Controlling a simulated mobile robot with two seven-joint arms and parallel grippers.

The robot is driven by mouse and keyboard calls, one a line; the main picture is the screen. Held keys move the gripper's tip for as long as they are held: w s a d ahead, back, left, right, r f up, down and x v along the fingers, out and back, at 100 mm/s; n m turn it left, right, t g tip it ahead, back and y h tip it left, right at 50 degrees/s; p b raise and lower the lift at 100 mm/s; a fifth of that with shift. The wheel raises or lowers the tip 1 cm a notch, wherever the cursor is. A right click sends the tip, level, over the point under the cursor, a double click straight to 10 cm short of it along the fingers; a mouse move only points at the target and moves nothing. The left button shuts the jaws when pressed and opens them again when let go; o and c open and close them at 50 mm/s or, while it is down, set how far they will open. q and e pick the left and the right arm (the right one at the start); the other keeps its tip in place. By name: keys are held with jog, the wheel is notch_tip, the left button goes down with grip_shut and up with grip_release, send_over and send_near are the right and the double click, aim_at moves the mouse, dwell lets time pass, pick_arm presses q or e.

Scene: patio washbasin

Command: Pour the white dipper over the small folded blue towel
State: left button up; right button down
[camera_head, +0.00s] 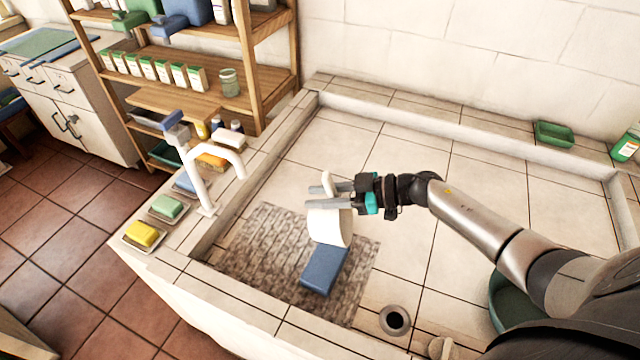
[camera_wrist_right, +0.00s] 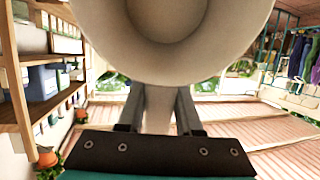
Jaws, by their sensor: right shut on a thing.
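The white dipper (camera_head: 330,228) is held by my right gripper (camera_head: 330,196) over the basin. In the right wrist view the dipper's round mouth (camera_wrist_right: 180,70) faces the camera, and its handle runs down between the two fingers (camera_wrist_right: 158,110). The gripper is shut on the handle. In the head view the dipper looks tipped, with its cup hanging just above or beyond the small folded blue towel (camera_head: 324,272). The towel lies on a brown patterned mat (camera_head: 262,250) on the basin floor; its far end is partly hidden by the dipper. No water is visible. My left gripper is out of view.
A white tap (camera_head: 200,170) rises from the basin's left ledge, near soap dishes with yellow (camera_head: 142,234) and green bars (camera_head: 166,206). A drain hole (camera_head: 395,320) is at the front. A dark green bowl (camera_head: 508,300) stands at right, partly behind my arm. The basin's far floor is clear.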

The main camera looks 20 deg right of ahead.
jog(key=shift+r+h+p, duration=0.3)
jog(key=shift+p, duration=0.8)
jog(key=r+g+h+p, duration=0.1)
jog(key=p, duration=0.4)
jog(key=shift+r+g+h, duration=0.2)
jog(key=shift+g+h, duration=0.1)
jog(key=shift+h, duration=0.3)
jog(key=shift+g, duration=0.3)
jog(key=shift+d+h, duration=0.1)
jog(key=shift+h, duration=0.3)
jog(key=shift+r+g+h, duration=0.65)
jog(key=shift+g+h, duration=0.25)
jog(key=shift+h, duration=0.2)
jog(key=shift+r+h, duration=0.1)
jog(key=shift+h, duration=0.2)
jog(key=r+g+h, duration=0.1)
jog(key=g+h, duration=0.1)
jog(key=h, duration=0.1)
jog(key=shift+w+a+r, duration=0.1)
jog(key=shift+a+r, duration=0.1)
jog(key=shift+r, duration=0.2)
jog(key=shift+d+r+g+h, duration=0.1)
jog(key=shift+r+g+h, duration=0.2)
jog(key=shift+g+h, duration=0.35)
jog(key=shift+r+g+h, duration=0.3)
jog(key=shift+g+h, duration=0.25)
jog(key=shift+h, duration=0.2)
